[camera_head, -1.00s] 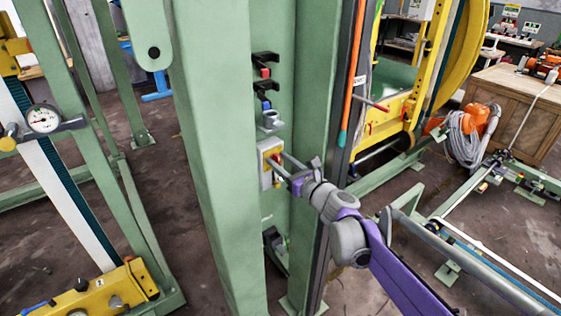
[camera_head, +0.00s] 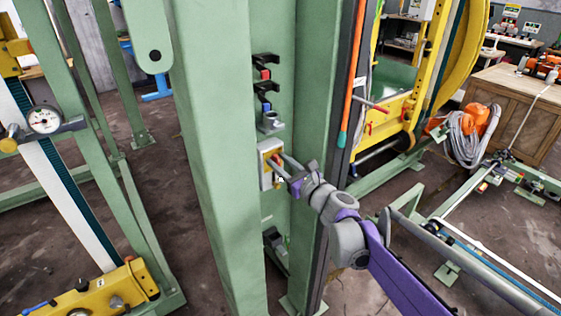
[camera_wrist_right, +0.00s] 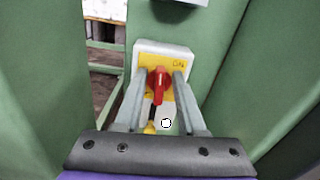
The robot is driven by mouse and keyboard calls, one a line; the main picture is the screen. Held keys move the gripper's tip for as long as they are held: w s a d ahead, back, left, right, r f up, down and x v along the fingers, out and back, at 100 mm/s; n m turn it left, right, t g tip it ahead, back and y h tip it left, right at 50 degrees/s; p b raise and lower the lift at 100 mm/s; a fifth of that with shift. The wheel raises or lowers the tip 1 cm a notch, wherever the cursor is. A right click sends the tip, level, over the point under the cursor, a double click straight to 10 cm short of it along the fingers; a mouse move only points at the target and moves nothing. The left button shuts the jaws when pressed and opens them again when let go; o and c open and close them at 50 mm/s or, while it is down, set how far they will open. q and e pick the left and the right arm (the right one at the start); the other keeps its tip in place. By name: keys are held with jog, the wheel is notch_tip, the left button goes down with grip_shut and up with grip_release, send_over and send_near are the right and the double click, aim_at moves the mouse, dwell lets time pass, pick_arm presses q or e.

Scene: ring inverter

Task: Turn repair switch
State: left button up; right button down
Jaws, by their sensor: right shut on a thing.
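The repair switch is a pale grey box with a yellow face (camera_head: 265,149), mounted on the green column. It also shows in the right wrist view as a box with a yellow plate (camera_wrist_right: 181,63) and a red rotary handle (camera_wrist_right: 159,84). The handle stands about upright in that view. My right gripper (camera_head: 274,162) reaches the switch from the lower right. In the wrist view its two fingers (camera_wrist_right: 159,78) lie on either side of the red handle, shut on it. In the head view the fingers mostly hide the handle. My left gripper is not in view.
Green column walls (camera_head: 212,170) stand close on both sides of the switch. Black brackets (camera_head: 264,88) and a grey fitting (camera_head: 270,122) sit just above it. An orange and teal rod (camera_head: 349,95) runs down the column's right edge.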

jog(key=n+p, duration=0.1)
jog(key=n, duration=0.3)
jog(key=shift+s+a+p, duration=0.15)
jog(key=shift+a+p, duration=0.05)
jog(key=shift+p, duration=0.2)
jog(key=shift+s+a+f+n+p, duration=0.15)
jog(key=shift+n+p, duration=0.7)
jog(key=shift+n, duration=1.3)
jog(key=shift+f+n+p, duration=0.3)
jog(key=shift+n+p, duration=0.55)
jog(key=shift+n, duration=1.25)
jog(key=shift+s+a+f+n+p, duration=0.15)
jog(key=shift+n+p, duration=0.7)
jog(key=shift+n, duration=1.3)
jog(key=shift+w+f, duration=0.1)
jog(key=c, duration=0.9)
grip_release()
